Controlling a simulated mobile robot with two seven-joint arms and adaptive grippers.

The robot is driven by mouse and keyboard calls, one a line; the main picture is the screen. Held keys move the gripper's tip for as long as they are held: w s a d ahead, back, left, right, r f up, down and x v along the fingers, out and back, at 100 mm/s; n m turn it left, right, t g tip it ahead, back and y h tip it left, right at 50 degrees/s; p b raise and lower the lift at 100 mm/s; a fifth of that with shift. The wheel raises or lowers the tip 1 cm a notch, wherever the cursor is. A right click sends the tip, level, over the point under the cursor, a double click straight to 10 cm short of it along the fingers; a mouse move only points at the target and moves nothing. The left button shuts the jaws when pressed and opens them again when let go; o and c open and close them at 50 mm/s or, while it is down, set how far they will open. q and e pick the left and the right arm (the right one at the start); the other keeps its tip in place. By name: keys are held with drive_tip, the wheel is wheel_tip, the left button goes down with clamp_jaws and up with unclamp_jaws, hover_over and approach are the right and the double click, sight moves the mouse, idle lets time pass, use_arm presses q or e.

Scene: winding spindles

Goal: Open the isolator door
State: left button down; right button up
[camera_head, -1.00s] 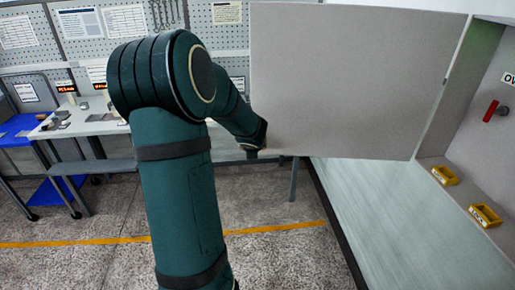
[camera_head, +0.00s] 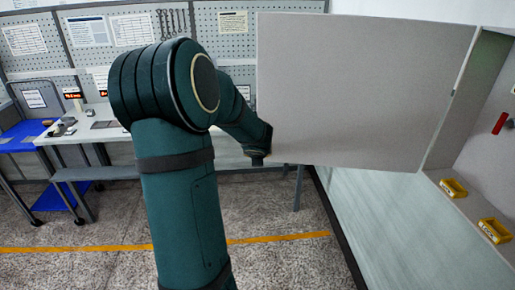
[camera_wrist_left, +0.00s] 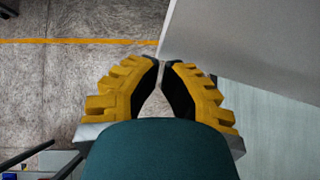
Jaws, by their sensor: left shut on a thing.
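The isolator door (camera_head: 360,90) is a large plain grey panel, swung out from the cabinet (camera_head: 485,95) at the right, with a gap along its right edge. My left gripper (camera_head: 258,160) is at the door's lower left corner in the head view, mostly hidden behind my forearm. In the left wrist view, the yellow and black fingers of my left gripper (camera_wrist_left: 162,64) are closed together at the corner of the door (camera_wrist_left: 215,45). The exact contact is hard to see. My right gripper is in neither view.
A pale work surface (camera_head: 400,225) lies below the door. Two yellow bins (camera_head: 454,188) (camera_head: 494,230) and a red handle (camera_head: 500,123) are in the cabinet. A workbench (camera_head: 90,130) and blue cart (camera_head: 22,137) stand at the back left. Floor is clear at lower left.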

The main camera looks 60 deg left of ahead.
use_arm(q)
drive_tip(key=v, duration=1)
drive_tip(key=shift+d+r, duration=0.2)
drive_tip(key=shift+f, duration=0.1)
drive_tip(key=w+d+f+n+h+b, duration=0.2)
drive_tip(key=w+d+f+n+h, duration=0.15)
drive_tip(key=d+f, duration=0.5)
drive_tip(key=w+d+f+n+h+b, duration=0.1)
drive_tip(key=w+d+f+n+h, duration=0.2)
drive_tip(key=d+f, duration=0.55)
drive_tip(key=w+d+f+n+h+b, duration=0.2)
drive_tip(key=w+d+f+n, duration=0.15)
drive_tip(key=d+f, duration=0.5)
drive_tip(key=s+d+f+n+g+h+b, duration=0.1)
drive_tip(key=s+d+f+n, duration=0.3)
drive_tip(key=d+f+n, duration=0.4)
drive_tip(key=s+d+f+n+g+h+b, duration=0.1)
drive_tip(key=s+d+f+n+h+b, duration=0.1)
drive_tip(key=d+f+n, duration=0.6)
drive_tip(key=s+d+f+b, duration=0.1)
drive_tip(key=s+d+f, duration=0.1)
drive_tip(key=d+f, duration=0.1)
drive_tip(key=shift+s+d+f+g, duration=0.2)
drive_tip(key=shift+s+f+g, duration=0.1)
drive_tip(key=shift+s+g, duration=0.1)
drive_tip(key=shift+w, duration=0.15)
